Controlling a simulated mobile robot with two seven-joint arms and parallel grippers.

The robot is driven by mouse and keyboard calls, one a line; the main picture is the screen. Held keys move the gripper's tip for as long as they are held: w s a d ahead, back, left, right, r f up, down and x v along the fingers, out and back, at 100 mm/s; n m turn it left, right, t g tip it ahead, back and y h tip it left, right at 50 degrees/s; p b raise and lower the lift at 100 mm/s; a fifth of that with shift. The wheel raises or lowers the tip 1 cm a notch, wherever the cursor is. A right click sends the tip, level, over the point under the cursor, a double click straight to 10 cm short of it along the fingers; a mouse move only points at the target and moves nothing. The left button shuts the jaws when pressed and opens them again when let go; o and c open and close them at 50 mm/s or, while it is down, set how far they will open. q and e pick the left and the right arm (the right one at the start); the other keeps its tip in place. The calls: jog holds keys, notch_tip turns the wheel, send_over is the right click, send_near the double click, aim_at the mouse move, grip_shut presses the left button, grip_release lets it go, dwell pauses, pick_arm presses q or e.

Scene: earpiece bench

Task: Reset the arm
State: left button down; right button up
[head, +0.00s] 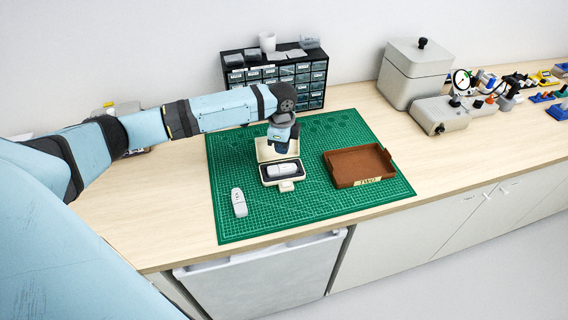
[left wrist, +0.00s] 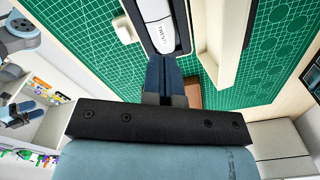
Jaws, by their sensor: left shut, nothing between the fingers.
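My left arm reaches in from the left. Its gripper (head: 283,146) points down above an open cream case (head: 298,181) on the green mat. The left gripper is shut and empty; in the left wrist view its closed fingers (left wrist: 161,75) show close to the case. A white earpiece (head: 282,169) lies in the dark inside of the case, and it also shows in the left wrist view (left wrist: 156,22) with lettering on it. The fingertips appear near the earpiece; I cannot tell whether they touch.
A second white earpiece (head: 239,203) lies on the green mat (head: 250,225), left of the case. A brown tray (head: 345,178) with a label stands to the right. A drawer cabinet (head: 317,84) stands behind; grey machines (head: 414,75) are at back right.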

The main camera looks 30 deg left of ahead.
pick_arm(q)
jog(key=shift+h, duration=0.5)
jog(key=s+d+f, duration=0.1)
jog(key=s+d, duration=0.1)
jog(key=d, duration=0.1)
jog(key=s+d+f, duration=0.2)
jog(key=d, duration=0.2)
jog(key=s+d+f, duration=0.1)
jog(key=s+d, duration=0.2)
jog(key=shift+s+d+f, duration=0.1)
jog(key=shift+d+f, duration=0.1)
jog(key=shift+f, duration=0.15)
jog(key=s+d+n+t+h, duration=0.1)
jog(key=s+d+n+t, duration=0.1)
jog(key=s+d, duration=0.6)
jog(key=s+a+r+n+t+y, duration=0.15)
jog(key=s+a+n, duration=0.3)
jog(key=s, duration=0.45)
jog(key=s+a+r+n, duration=0.2)
jog(key=s+a+n, duration=0.3)
jog(key=s, duration=0.4)
jog(key=w+d+f+t+h, duration=0.1)
jog(key=w+d+f+t, duration=0.2)
jog(key=f, duration=0.3)
jog(key=w+d+f+t+h, duration=0.1)
jog(key=w+d+f+t, duration=0.2)
jog(key=f, duration=0.4)
jog(key=shift+d+f+t+h, duration=0.25)
jog(key=shift+d+t+h, duration=0.1)
jog(key=shift+d+t, duration=0.55)
